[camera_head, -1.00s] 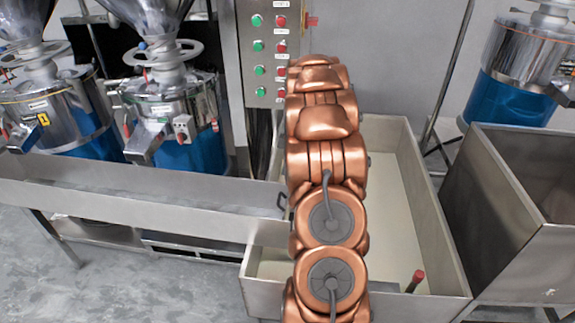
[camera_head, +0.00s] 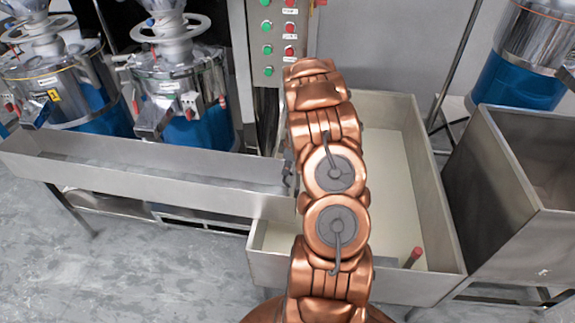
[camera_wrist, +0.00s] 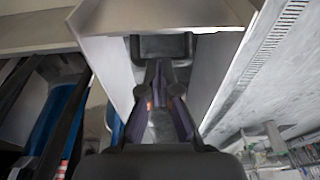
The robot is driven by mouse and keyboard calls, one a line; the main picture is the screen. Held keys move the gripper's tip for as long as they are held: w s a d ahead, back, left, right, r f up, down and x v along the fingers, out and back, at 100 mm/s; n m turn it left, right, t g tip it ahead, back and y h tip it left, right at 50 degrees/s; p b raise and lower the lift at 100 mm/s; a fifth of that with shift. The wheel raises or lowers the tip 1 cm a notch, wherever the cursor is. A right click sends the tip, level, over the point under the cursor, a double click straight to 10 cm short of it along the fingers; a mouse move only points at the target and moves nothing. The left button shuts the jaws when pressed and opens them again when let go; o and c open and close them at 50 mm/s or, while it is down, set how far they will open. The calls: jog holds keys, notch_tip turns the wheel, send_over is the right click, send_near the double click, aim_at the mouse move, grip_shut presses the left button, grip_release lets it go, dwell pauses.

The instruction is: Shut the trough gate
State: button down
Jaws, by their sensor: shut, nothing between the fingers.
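The trough (camera_head: 150,172) is a long grey metal channel running across the left of the head view, with its right end by the pale tank. My arm covers part of that end, so I cannot make out the gate clearly there. In the wrist view, grey trough walls (camera_wrist: 112,62) rise on both sides of my gripper (camera_wrist: 158,76). Its dark fingers are shut with nothing between them. A dark rectangular piece (camera_wrist: 163,46) shows just beyond the fingertips; I cannot tell whether it belongs to the gate or whether the fingers touch it.
The pale tank (camera_head: 415,170) stands under and behind my arm, with a red-tipped handle (camera_head: 413,257) near its front. A grey metal bin (camera_head: 470,190) is at the right. Grinders with blue bases (camera_head: 195,130) and a control box (camera_head: 278,45) stand behind the trough. Floor at front left is clear.

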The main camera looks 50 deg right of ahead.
jog(key=shift+f, duration=0.1)
jog(key=b+x, duration=0.1)
jog(key=b, duration=0.1)
jog(key=b+x, duration=0.1)
jog(key=shift+s+d+f+b, duration=0.1)
jog(key=shift+s+f+b, duration=0.05)
jog(key=shift+f+b, duration=0.25)
jog(key=shift+s, duration=0.1)
dwell(0.3)
jog(key=b+v, duration=0.4)
jog(key=v, duration=1)
jog(key=shift+r, duration=0.25)
